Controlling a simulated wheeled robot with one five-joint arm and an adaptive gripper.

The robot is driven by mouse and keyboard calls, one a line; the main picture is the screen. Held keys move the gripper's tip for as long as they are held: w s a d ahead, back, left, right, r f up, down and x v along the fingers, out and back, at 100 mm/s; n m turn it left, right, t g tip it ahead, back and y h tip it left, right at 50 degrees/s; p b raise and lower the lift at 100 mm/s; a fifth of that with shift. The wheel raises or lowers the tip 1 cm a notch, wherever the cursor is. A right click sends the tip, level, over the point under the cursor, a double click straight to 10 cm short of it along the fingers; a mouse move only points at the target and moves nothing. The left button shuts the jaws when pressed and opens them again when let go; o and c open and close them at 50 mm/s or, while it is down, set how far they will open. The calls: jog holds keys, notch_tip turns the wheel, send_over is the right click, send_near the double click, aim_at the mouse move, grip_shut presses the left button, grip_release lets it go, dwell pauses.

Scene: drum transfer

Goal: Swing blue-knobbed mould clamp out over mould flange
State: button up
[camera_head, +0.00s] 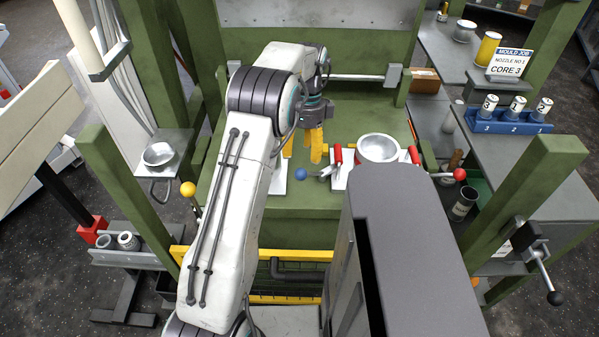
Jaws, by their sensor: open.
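The blue-knobbed mould clamp has its blue knob (300,174) pointing left, and its short metal lever (325,171) runs right towards a red upright piece beside the mould. The mould (378,148) is a round, silvery, open-topped cup on the green bench; my dark column hides its front side. The mould flange is too small to tell apart from the mould rim. My gripper (302,154), with yellow fingers, is open and empty. It points down just behind and above the blue knob, apart from it as far as I can see.
A red-knobbed clamp (460,174) sticks out to the mould's right. A yellow-knobbed lever (188,189) stands left of my arm. Green posts flank the bench. A blue rack (508,122) with numbered cups is on the right-hand table, near a sign (509,63) reading CORE 3.

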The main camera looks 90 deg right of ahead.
aim_at(302, 169)
jog(key=shift+a+m, duration=0.15)
jog(key=shift+m, duration=0.15)
jog(key=shift+f+p, duration=0.3)
jog(key=shift+p, duration=0.05)
jog(key=shift+w+a+f+p, duration=0.1)
jog(key=shift+a+f+p, duration=0.1)
jog(key=shift+f+p, duration=0.75)
jog(key=shift+w+a+f+p, duration=0.1)
jog(key=shift+a+f+p, duration=0.1)
jog(key=shift+f+p, duration=0.75)
jog(key=shift+w+a+f+p, duration=0.15)
jog(key=shift+f+p, duration=0.4)
jog(key=shift+f, duration=0.8)
jog(key=shift+o, duration=0.2)
grip_shut()
jog(key=shift+s+f, duration=0.1)
jog(key=shift+s, duration=0.05)
